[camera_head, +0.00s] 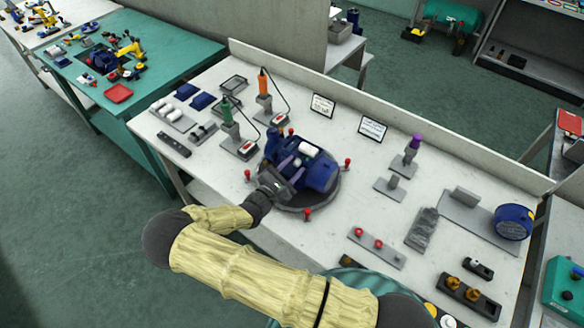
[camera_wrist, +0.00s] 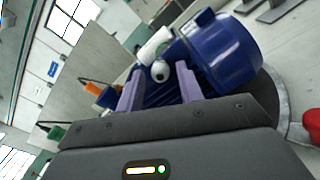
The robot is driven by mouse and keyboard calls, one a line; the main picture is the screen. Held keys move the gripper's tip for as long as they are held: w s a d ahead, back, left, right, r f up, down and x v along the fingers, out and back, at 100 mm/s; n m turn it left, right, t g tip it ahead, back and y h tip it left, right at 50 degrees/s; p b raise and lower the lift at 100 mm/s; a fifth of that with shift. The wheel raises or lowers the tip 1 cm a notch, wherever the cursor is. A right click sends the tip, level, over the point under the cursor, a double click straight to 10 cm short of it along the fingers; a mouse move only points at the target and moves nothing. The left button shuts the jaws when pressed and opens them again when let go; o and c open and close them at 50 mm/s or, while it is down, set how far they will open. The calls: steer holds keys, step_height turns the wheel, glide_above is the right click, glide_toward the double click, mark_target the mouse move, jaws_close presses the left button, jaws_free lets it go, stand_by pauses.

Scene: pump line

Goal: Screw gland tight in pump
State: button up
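The blue pump (camera_head: 315,170) sits on a dark round plate (camera_head: 306,204) in the middle of the bench. It also fills the upper part of the wrist view (camera_wrist: 220,55). A white cylinder (camera_head: 309,149) lies on top of the pump. My gripper (camera_head: 288,166) is at the pump's left side. In the wrist view its two purple fingers (camera_wrist: 160,90) stand apart and point at the pump. A small round grey-white part (camera_wrist: 160,71) shows between and beyond the fingertips; I cannot tell whether it is the gland. Contact between fingers and pump cannot be made out.
Red-topped posts (camera_head: 307,214) ring the plate. Green (camera_head: 227,112) and orange (camera_head: 263,83) drivers stand behind left. A purple-topped tool (camera_head: 415,142) stands at right. A holder with brass parts (camera_head: 468,296) and a strip with red knobs (camera_head: 377,247) lie front right.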

steer(key=shift+n+p, duration=0.45)
steer(key=shift+n, duration=1.35)
steer(key=shift+n, duration=0.6)
jaws_close()
steer(key=shift+m+p, duration=0.35)
steer(key=shift+m, duration=1.45)
